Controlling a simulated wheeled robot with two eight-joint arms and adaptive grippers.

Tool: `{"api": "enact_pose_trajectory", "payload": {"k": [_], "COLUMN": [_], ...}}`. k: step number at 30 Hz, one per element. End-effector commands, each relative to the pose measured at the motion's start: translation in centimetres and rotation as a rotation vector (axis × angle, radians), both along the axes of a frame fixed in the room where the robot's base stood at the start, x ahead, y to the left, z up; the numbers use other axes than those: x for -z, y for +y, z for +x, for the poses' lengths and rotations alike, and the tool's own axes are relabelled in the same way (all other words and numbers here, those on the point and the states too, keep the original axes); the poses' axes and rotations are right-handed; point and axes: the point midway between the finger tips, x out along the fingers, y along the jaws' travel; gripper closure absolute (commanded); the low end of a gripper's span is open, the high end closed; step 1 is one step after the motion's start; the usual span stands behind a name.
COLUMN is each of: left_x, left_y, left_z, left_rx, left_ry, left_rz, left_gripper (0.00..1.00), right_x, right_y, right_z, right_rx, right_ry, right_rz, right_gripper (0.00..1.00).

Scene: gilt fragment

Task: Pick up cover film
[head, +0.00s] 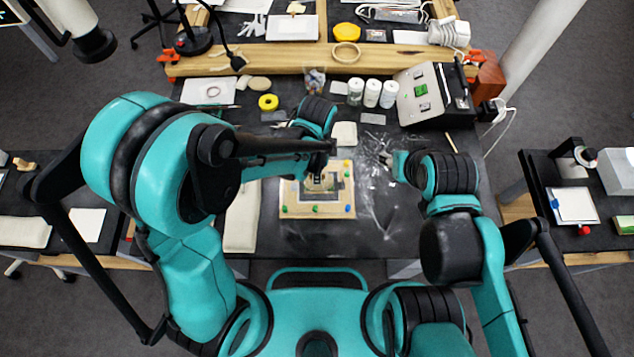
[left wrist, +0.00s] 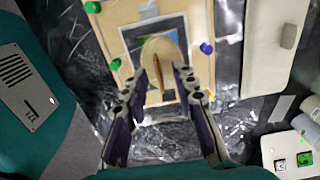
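A clear, crinkled, shiny film (head: 372,200), which I take for the cover film, lies on the dark table right of a wooden board (head: 292,211) with coloured pins. In the left wrist view, similar film (left wrist: 165,142) shows beside the board (left wrist: 112,20); its full outline is unclear. My left gripper (head: 327,158) is over the board; in the left wrist view (left wrist: 160,82) its fingers are apart, with a pale oval piece (left wrist: 158,48) and a thin brown strip between or beyond them. Contact cannot be told. My right gripper (head: 388,160) is small at the film's far edge; its fingers are unclear.
White jars (head: 372,94) and a sloped control box (head: 420,95) stand at the back right. A yellow tape roll (head: 268,102) lies at the back left. A long pale pad (head: 241,222) lies left of the board. A wooden shelf (head: 345,66) crosses the back.

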Motion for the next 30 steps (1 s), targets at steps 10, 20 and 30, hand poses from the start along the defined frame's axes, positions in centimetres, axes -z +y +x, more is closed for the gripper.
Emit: {"api": "enact_pose_trajectory", "payload": {"k": [10,20,30], "left_x": [0.2,0.2,-2.2], "left_y": [0.0,0.0,-0.5], "left_z": [0.0,0.0,0.3], "left_rx": [-0.001,-0.001,-0.005], "left_ry": [0.000,0.000,0.000], "left_rz": [0.000,0.000,0.000], "left_gripper": [0.96,1.00,1.00], "right_x": [0.0,0.0,-1.7], "right_y": [0.0,0.0,0.0], "right_z": [0.0,0.0,0.0], "right_rx": [0.000,0.000,0.000], "right_ry": [0.000,0.000,0.000], "right_rz": [0.000,0.000,0.000], "right_gripper": [0.60,0.60,0.60]}}
